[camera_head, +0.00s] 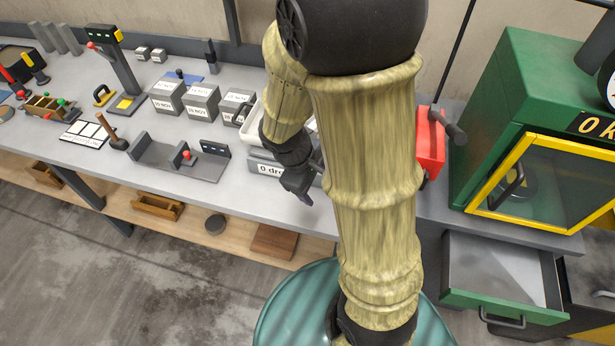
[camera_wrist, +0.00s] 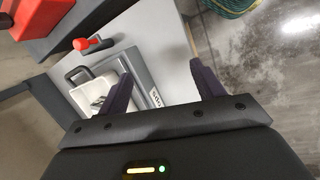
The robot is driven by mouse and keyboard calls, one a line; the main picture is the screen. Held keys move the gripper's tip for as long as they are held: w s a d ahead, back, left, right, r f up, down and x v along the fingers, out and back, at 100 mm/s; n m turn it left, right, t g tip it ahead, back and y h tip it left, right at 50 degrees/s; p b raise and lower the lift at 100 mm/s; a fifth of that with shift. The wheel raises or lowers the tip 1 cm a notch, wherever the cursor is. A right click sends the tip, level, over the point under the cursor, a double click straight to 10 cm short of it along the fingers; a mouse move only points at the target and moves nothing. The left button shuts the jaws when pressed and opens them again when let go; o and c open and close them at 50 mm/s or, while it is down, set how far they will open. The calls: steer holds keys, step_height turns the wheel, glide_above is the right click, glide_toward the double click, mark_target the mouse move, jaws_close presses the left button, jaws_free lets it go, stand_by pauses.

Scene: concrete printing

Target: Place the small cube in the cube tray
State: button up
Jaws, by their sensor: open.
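My gripper (camera_head: 300,188) hangs over the front edge of the bench, in front of a grey unit (camera_head: 262,166) whose label reads "0 dro…". In the wrist view my gripper (camera_wrist: 163,92) has its two dark fingers spread apart with nothing held between them. Two small grey cubes (camera_head: 142,53) (camera_head: 158,56) with pale tops sit at the back left of the bench. A white tray (camera_head: 254,128) stands behind my gripper, partly hidden by my arm. A white tray (camera_wrist: 84,96) with something grey in it also shows in the wrist view. I cannot tell which is the cube tray.
Larger labelled grey cubes (camera_head: 202,101) stand left of the white tray. A grey fixture with a red knob (camera_head: 186,155) lies in front of them. A red device (camera_head: 430,143) and green cabinet (camera_head: 535,130) stand right, with an open drawer (camera_head: 500,275) below.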

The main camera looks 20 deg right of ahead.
steer(key=r+m+y, duration=0.1)
steer(key=m, duration=0.1)
steer(key=s+a+r+m+t+y, duration=0.1)
steer(key=r+m, duration=0.1)
steer(key=m, duration=0.1)
steer(key=a+r+m+t+y, duration=0.1)
steer(key=m, duration=0.2)
steer(key=shift+s+a+r+y, duration=0.15)
steer(key=shift+s+y, duration=0.2)
steer(key=shift+y, duration=0.05)
